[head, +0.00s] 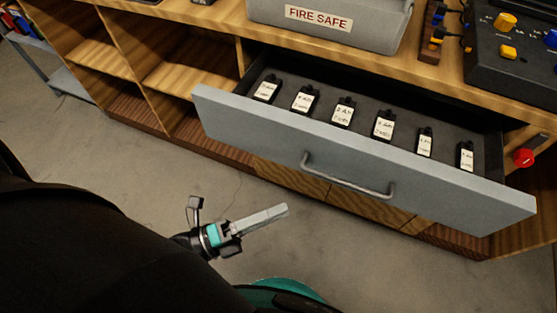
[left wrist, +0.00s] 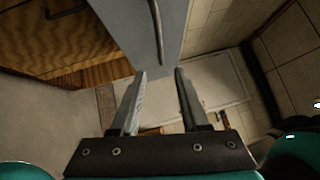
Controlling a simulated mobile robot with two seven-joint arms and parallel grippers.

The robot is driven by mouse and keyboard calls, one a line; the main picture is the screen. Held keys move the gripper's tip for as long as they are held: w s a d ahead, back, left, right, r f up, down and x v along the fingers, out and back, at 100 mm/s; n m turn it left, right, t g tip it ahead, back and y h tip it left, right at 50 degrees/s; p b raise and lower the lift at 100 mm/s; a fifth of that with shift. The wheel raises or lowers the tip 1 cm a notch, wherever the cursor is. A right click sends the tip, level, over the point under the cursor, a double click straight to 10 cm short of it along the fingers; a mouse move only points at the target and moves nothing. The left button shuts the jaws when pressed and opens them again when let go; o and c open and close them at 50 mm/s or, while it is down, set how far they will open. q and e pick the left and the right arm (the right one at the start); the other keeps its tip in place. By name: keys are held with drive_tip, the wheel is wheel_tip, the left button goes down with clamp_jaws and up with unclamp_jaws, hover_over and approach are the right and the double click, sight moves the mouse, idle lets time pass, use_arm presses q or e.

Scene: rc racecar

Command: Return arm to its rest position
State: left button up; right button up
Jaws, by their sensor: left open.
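My left gripper (head: 262,218) is in the lower middle of the head view, in front of and below the open drawer (head: 290,142). In the left wrist view, its two fingers (left wrist: 160,80) are apart with nothing between them. The grey drawer front with its handle (head: 345,178) stands beyond the fingers, and the handle also shows in the left wrist view (left wrist: 156,25). The gripper looks apart from the handle. My right gripper is in neither view.
The pulled-out drawer holds several labelled black batteries (head: 343,111). A grey fire safe box (head: 330,22) and a black control unit (head: 510,45) stand on the wooden bench (head: 215,14). Open shelves (head: 180,75) are at the left. The floor (head: 90,165) before the bench is clear.

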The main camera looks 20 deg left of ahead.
use_arm(q)
drive_tip(key=shift+f, duration=0.1)
drive_tip(key=w+a+f+n+g+y, duration=0.1)
drive_tip(key=a+f+n+y, duration=0.35)
drive_tip(key=f+n, duration=0.35)
drive_tip(key=w+a+f+n+g+y, duration=0.15)
drive_tip(key=a+f+n+y, duration=0.3)
drive_tip(key=f, duration=0.65)
drive_tip(key=s+a+f+n+g+y, duration=0.2)
drive_tip(key=s+f+n+g, duration=0.2)
drive_tip(key=s+f+n, duration=0.3)
drive_tip(key=s+a+f+n+g+y+p, duration=0.1)
drive_tip(key=s+a+f+n+g+y, duration=0.1)
drive_tip(key=s+f+n+g, duration=0.3)
drive_tip(key=s+f+n+y, duration=0.1)
drive_tip(key=s+f+n, duration=0.1)
drive_tip(key=s+f, duration=0.1)
drive_tip(key=shift+s+f, duration=0.2)
drive_tip(key=shift+f, duration=0.25)
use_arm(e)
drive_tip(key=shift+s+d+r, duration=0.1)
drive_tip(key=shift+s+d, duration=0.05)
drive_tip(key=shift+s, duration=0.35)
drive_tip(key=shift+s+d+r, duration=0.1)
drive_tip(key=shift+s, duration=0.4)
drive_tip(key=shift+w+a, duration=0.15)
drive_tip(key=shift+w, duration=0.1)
